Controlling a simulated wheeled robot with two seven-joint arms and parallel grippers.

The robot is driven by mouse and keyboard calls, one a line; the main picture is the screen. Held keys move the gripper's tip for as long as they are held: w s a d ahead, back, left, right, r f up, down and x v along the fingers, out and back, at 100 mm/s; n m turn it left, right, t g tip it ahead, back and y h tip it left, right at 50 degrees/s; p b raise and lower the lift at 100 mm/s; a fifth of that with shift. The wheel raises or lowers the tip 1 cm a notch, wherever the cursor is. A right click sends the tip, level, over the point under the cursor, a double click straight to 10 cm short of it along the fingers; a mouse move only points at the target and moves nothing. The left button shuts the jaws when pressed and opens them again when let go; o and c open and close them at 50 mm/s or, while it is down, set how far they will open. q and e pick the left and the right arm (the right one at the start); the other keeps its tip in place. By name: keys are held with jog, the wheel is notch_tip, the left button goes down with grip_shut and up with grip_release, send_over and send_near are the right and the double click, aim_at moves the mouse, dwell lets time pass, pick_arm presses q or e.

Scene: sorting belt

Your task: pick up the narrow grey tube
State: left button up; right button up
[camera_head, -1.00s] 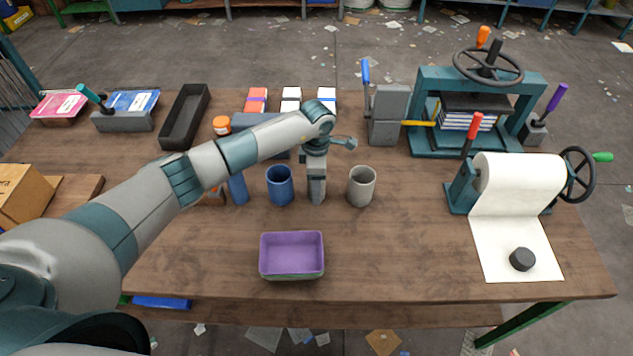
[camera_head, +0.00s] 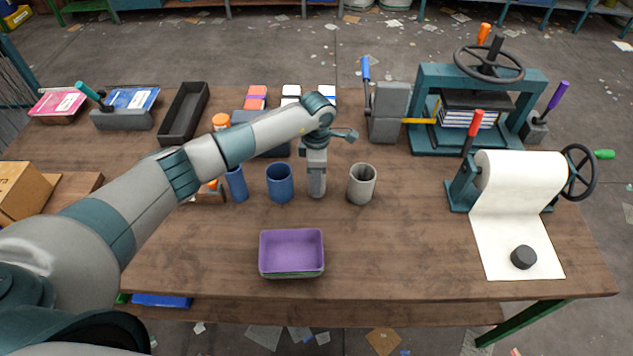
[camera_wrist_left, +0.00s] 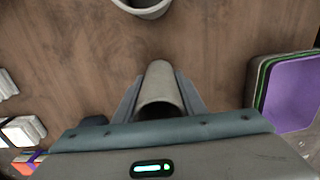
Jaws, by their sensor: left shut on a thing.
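The narrow grey tube (camera_head: 317,184) is upright between the fingers of my left gripper (camera_head: 315,168), between a wide blue tube (camera_head: 280,183) and a wide grey tube (camera_head: 361,184). In the left wrist view the narrow grey tube (camera_wrist_left: 160,84) sits between the two fingers (camera_wrist_left: 160,98), which are shut on it from both sides. It looks slightly raised, but the gap under it is hard to judge. My right gripper is in neither view.
A narrow blue tube (camera_head: 237,185) stands left of the wide blue one. A purple-lined tray (camera_head: 291,273) lies in front. A paper roll stand (camera_head: 462,188) and a press (camera_head: 424,104) occupy the right. The table between tray and paper is clear.

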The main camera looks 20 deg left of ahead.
pick_arm(q)
notch_tip(320, 180, up, 2)
jog(key=shift+w+r+b, duration=0.1)
jog(key=shift+r+b, duration=0.1)
jog(key=shift+b, duration=0.55)
jog(key=s+d+r+b, duration=0.4)
jog(key=d+r, duration=0.3)
jog(key=d, duration=0.4)
jog(key=shift+r+b, duration=0.15)
jog(key=shift+b, duration=0.15)
jog(key=shift+a, duration=0.1)
jog(key=s+a+r+m, duration=0.2)
jog(key=s+a+m, duration=0.4)
jog(key=s+m, duration=0.2)
jog(key=s+a+r+m, duration=0.2)
jog(key=s+a+m, duration=0.4)
jog(key=m, duration=0.7)
jog(key=shift+s+r, duration=0.25)
jog(key=shift+s, duration=1)
